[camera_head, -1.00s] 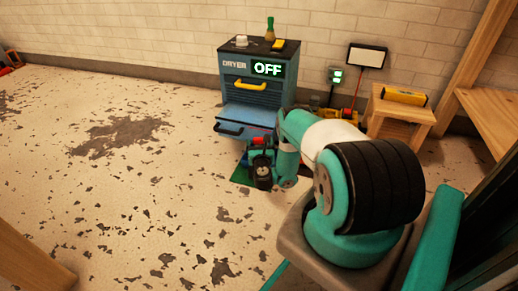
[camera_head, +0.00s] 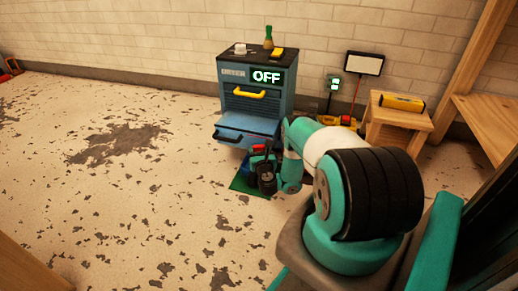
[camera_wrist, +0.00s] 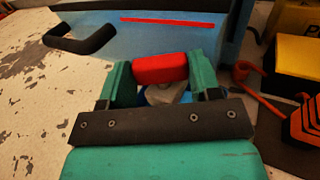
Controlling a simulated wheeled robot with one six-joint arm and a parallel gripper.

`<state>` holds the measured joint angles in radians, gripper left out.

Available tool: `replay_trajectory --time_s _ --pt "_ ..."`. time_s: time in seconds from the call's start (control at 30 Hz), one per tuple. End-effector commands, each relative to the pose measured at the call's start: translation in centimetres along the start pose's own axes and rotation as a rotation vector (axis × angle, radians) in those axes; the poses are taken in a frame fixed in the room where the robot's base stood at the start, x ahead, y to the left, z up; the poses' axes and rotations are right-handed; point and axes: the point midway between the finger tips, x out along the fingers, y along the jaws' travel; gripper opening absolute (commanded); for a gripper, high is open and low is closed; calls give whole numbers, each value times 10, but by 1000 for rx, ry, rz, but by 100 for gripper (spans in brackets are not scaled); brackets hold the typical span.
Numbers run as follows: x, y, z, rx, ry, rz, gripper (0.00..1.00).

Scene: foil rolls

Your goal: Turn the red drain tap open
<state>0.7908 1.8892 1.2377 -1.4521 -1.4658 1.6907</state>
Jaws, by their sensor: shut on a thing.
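The red drain tap (camera_wrist: 160,67) is a red block-like handle in the wrist view, with a pale metal part under it. My gripper (camera_wrist: 163,78) has its two teal fingers on either side of the handle and is shut on it. In the head view my gripper (camera_head: 262,160) is low in front of the blue dryer (camera_head: 235,122), and a bit of the red tap (camera_head: 260,147) shows by it. The dryer's display reads OFF. The lower part of the tap is hidden by my gripper.
The dryer's lower drawer with a black handle (camera_head: 228,138) sticks out above the tap. A green mat (camera_head: 240,185) lies on the floor below. A wooden stand (camera_head: 397,118) with a yellow roll (camera_head: 402,102) is at the right. The floor at left is open.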

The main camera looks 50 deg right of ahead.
Motion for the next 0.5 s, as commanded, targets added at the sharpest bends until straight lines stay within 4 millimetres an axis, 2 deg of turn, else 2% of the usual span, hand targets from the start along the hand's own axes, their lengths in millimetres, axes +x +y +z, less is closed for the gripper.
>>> replay_trajectory --time_s 0.03,0.23,0.5 --pt "-1 -2 5 1 3 32 34" --pt "-1 -3 1 1 2 146 34" --pt "-1 -3 -1 0 3 172 34"
